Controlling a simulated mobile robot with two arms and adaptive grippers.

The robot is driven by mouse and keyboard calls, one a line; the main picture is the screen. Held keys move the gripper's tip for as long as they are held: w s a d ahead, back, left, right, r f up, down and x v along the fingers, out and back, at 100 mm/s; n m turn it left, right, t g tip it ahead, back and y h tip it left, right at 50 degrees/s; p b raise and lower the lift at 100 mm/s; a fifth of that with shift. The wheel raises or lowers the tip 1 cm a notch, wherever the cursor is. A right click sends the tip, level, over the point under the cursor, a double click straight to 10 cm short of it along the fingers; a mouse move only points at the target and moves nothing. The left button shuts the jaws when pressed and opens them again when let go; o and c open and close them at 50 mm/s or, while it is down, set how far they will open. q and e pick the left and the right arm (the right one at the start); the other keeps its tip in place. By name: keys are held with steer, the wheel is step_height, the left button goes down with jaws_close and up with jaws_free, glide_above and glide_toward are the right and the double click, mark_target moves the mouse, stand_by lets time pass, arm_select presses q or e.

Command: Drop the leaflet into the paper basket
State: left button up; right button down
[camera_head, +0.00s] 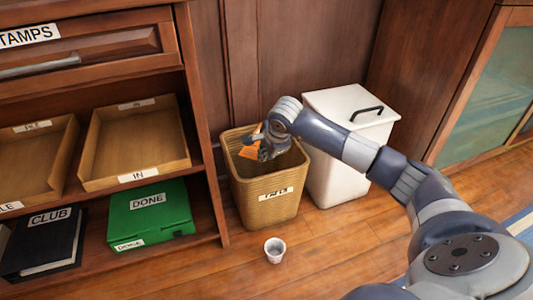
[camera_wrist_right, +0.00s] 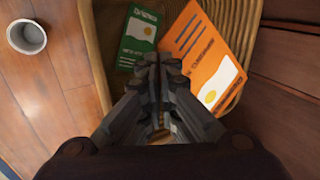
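The paper basket (camera_head: 262,208) is a tan woven bin with a label on its front. Its weave also shows in the right wrist view (camera_wrist_right: 92,40). My right gripper (camera_head: 258,150) is over the basket's mouth, with its fingers (camera_wrist_right: 160,62) closed together. An orange leaflet (camera_head: 249,150) is at the fingertips, above the basket's opening. In the right wrist view the orange leaflet (camera_wrist_right: 200,50) extends to the right of the fingers, which hide its near edge. A green leaflet (camera_wrist_right: 138,38) lies deeper, in shade inside the basket. My left gripper is not in view.
A white lidded bin (camera_head: 345,150) stands right beside the basket. A small grey cup (camera_head: 275,250) stands on the floor in front. At the left, a bookcase holds trays (camera_head: 138,178), a green box (camera_head: 150,212) and a dark binder (camera_head: 45,240).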

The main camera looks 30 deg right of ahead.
steer(key=c, duration=1.7)
jaws_free()
steer(key=v, duration=1.2)
